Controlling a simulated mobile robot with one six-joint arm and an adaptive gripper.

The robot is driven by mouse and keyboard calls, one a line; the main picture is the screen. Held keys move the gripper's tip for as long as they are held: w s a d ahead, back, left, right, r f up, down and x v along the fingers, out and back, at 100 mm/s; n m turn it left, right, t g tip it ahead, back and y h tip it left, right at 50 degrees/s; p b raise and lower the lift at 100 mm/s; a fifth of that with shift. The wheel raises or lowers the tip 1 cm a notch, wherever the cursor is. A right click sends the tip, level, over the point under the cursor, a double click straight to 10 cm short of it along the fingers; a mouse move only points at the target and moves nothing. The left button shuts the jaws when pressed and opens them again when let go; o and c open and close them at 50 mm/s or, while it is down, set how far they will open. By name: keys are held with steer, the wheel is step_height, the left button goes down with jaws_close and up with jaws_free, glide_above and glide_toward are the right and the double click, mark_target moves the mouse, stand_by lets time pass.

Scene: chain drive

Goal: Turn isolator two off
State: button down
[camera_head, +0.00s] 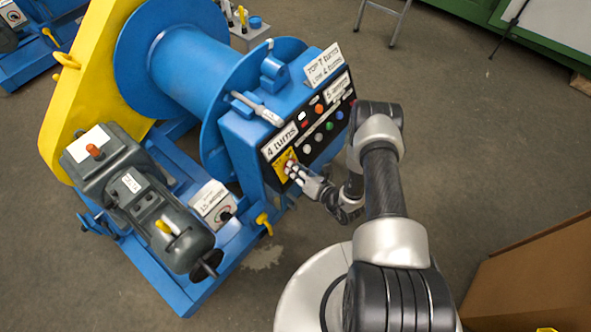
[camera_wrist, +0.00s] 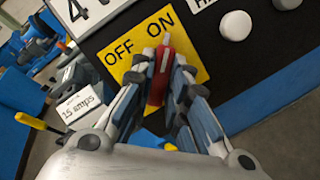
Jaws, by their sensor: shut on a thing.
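A red switch handle (camera_wrist: 158,82) stands on a yellow plate (camera_wrist: 117,55) marked OFF and ON. My gripper (camera_wrist: 163,72) is shut on this handle, with one finger on each side. The handle's tip points up between the two words, nearer ON; its lower end is hidden between the fingers. In the head view my gripper (camera_head: 293,171) reaches the yellow plate (camera_head: 281,165) at the lower left of the black panel. No label reading "isolator two" can be made out.
Round buttons (camera_head: 319,109) sit on the black panel right of the plate. A white box with a knob (camera_head: 212,205) and a yellow-handled lever (camera_head: 264,222) are below left. A grey motor (camera_head: 160,220) stands further left.

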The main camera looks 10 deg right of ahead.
steer(key=shift+n, duration=0.3)
steer(key=n+g+y+b, duration=0.1)
steer(key=n, duration=0.5)
steer(key=n+y+b, duration=0.1)
steer(key=n+b, duration=0.1)
steer(key=n, duration=0.5)
steer(key=n+g+y+b, duration=0.1)
steer(key=n+b, duration=0.1)
steer(key=n, duration=0.4)
steer(key=shift+w+d+n+g+y, duration=0.1)
steer(key=shift+d+n+g+y, duration=0.1)
steer(key=shift+n+g+y, duration=0.15)
stand_by(0.4)
steer(key=c, duration=1.6)
jaws_free()
steer(key=shift+o, duration=0.2)
